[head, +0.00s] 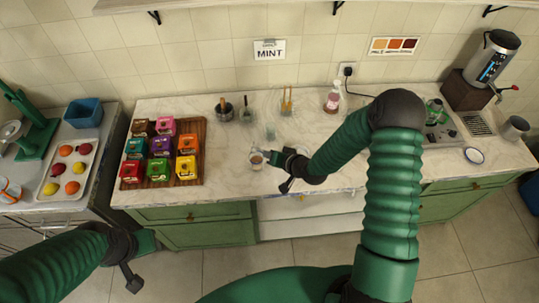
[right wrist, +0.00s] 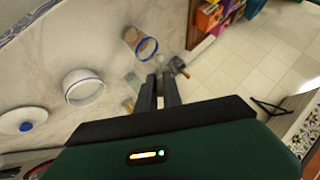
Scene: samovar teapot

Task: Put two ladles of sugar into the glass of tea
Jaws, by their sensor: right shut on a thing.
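The glass of tea (head: 257,160) stands near the counter's front edge, with brown tea low in it; it also shows in the right wrist view (right wrist: 140,43), beyond my fingertips. My right gripper (head: 275,158) is just right of the glass in the head view. In the right wrist view its fingers (right wrist: 160,88) are together on a small grey and brown utensil (right wrist: 178,66), seemingly the ladle; its bowl and any sugar cannot be made out. A white bowl (right wrist: 83,87) with a blue rim lies left of the fingers. My left gripper (head: 135,262) hangs low at the left, its jaws unclear.
A wooden tray (head: 196,178) of colourful tea boxes stands on the left of the marble counter. Utensil pots (head: 224,112) and a pink-labelled bottle (head: 333,98) stand along the back. A hob, a saucer (head: 474,155) and a metal urn (head: 492,60) are at the right.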

